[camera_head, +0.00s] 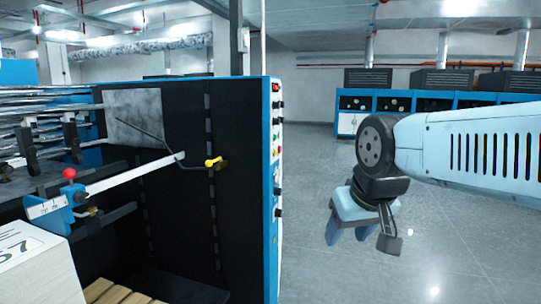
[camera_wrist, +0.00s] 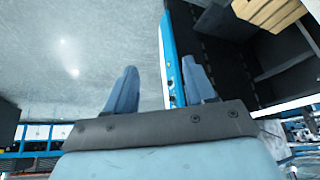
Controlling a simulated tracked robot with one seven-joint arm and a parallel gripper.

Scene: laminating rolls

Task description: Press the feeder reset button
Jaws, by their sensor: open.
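The laminating machine's narrow control panel (camera_head: 272,240) is the blue-edged end of the large black machine wall. It carries a column of small buttons and knobs, seen almost edge-on. A red button (camera_head: 276,88) is at the top, with green and black ones below. I cannot read labels or tell which is the feeder reset button. My gripper (camera_head: 346,238) hangs right of the panel, pointing down, open and empty, apart from the panel. In the wrist view its two blue fingers (camera_wrist: 160,85) are spread, with the machine's blue edge (camera_wrist: 170,65) beyond them; no button shows clearly there.
A white stack (camera_head: 42,270) stands at lower left. Blue cabinets (camera_head: 420,100) line the back. The grey floor (camera_head: 320,170) right of the panel is clear.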

